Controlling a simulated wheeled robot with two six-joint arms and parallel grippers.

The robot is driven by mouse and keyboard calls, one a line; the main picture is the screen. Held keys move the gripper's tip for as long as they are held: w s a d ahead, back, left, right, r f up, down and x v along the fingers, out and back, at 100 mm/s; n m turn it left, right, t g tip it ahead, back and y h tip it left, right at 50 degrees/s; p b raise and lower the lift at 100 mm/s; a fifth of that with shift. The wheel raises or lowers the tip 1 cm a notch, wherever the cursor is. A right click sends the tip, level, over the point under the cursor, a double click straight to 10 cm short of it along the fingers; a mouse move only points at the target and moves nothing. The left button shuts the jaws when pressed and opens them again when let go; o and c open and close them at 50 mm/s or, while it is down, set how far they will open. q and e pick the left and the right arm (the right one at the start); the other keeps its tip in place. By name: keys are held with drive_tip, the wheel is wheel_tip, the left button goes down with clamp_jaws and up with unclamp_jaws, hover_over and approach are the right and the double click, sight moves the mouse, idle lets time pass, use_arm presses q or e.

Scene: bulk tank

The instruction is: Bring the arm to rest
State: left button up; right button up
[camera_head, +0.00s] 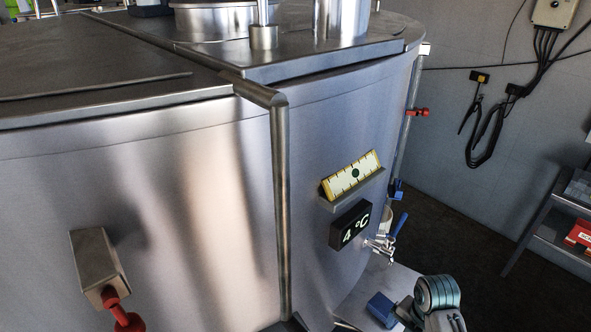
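A grey and teal jointed part, which looks like one of my own arm links, shows at the bottom right, in front of the tank. No gripper fingers can be made out in the head view, so I cannot see what either gripper holds. The large steel bulk tank (215,190) fills the left and middle of the view. On its front are a black display reading 4 °C (350,226) and, above it, a yellow and white scale (351,176) on a small ledge.
A tap with a blue handle (399,226) sticks out beside the display. A metal box with a red fitting (97,258) juts from the tank at the lower left. A shelf (560,227) stands at the right. Cables hang on the wall. Dark floor lies open between tank and shelf.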

drive_tip(key=s+r+m+t, duration=0.2)
drive_tip(key=s+m, duration=0.7)
drive_tip(key=m, duration=0.3)
drive_tip(key=s+r+m+t, duration=0.2)
drive_tip(key=s+m, duration=0.7)
drive_tip(key=m, duration=0.4)
wheel_tip(320, 180, down, 38)
drive_tip(key=d+g+b, duration=0.2)
drive_tip(key=b, duration=0.4)
use_arm(q)
wheel_tip(320, 180, down, 11)
drive_tip(key=w+b, duration=0.1)
drive_tip(key=b, duration=0.3)
drive_tip(key=shift+w+r+b, duration=0.15)
drive_tip(key=shift+w+b, duration=0.05)
drive_tip(key=shift+b, duration=0.2)
use_arm(e)
drive_tip(key=s+f, duration=0.8)
drive_tip(key=f, duration=0.3)
drive_tip(key=s+d+f, duration=0.1)
drive_tip(key=s+f, duration=0.8)
drive_tip(key=f, duration=0.2)
drive_tip(key=shift+s+d+f+g+h, duration=0.2)
drive_tip(key=shift+d+f+g+h, duration=0.05)
drive_tip(key=shift+f+g+h, duration=0.15)
